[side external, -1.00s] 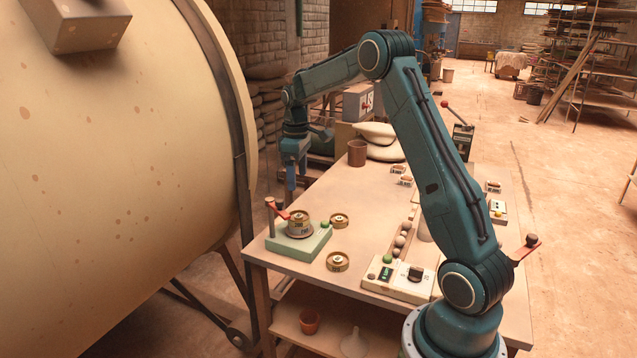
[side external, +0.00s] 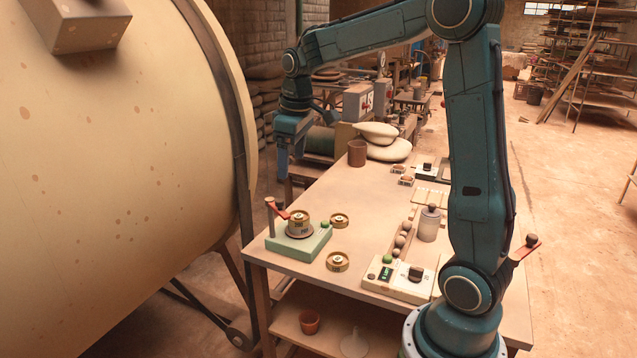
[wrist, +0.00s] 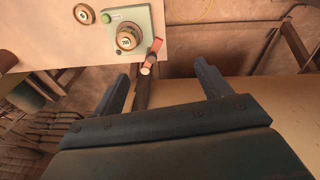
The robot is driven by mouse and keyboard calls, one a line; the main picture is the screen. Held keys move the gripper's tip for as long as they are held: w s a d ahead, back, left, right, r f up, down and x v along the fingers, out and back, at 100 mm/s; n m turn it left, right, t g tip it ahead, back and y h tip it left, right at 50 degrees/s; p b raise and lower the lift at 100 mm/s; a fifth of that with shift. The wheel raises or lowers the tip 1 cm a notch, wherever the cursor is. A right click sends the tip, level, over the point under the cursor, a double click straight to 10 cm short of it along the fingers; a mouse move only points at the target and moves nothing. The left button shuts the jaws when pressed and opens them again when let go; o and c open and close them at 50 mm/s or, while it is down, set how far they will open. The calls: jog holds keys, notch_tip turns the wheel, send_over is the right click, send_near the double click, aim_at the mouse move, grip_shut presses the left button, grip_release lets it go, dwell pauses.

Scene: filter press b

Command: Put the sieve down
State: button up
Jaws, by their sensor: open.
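A stack of round brass sieves (side external: 299,224) sits on a green base (side external: 312,247) at the near left corner of the table; it also shows in the wrist view (wrist: 128,38). Two more brass sieves lie flat on the table, one right of the base (side external: 340,220) and one in front of it (side external: 338,261). My gripper (side external: 290,165) is open and empty, up above and behind the base, apart from all the sieves. In the wrist view its two fingers (wrist: 162,75) are spread wide with nothing held between them.
A red-handled lever on a post (side external: 273,210) stands at the base's left. A large cream drum (side external: 120,150) fills the left side. A row of balls (side external: 400,242), a grey lidded jar (side external: 430,223) and a control box (side external: 398,278) occupy the table's right. The table's middle is clear.

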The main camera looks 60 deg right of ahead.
jog(key=s+a+r+t, duration=0.2)
jog(key=s+a+r, duration=0.2)
jog(key=s+a, duration=0.55)
jog(key=s+a+f+t, duration=0.1)
jog(key=s+a, duration=0.1)
jog(key=s, duration=0.4)
jog(key=s+a+f+m+t, duration=0.1)
jog(key=s+a, duration=0.2)
jog(key=s, duration=0.3)
jog(key=shift+a+f+m+y, duration=0.25)
jog(key=shift+m+y, duration=0.05)
jog(key=shift+o, duration=0.5)
jog(key=shift+w, duration=0.1)
jog(key=shift+w, duration=0.1)
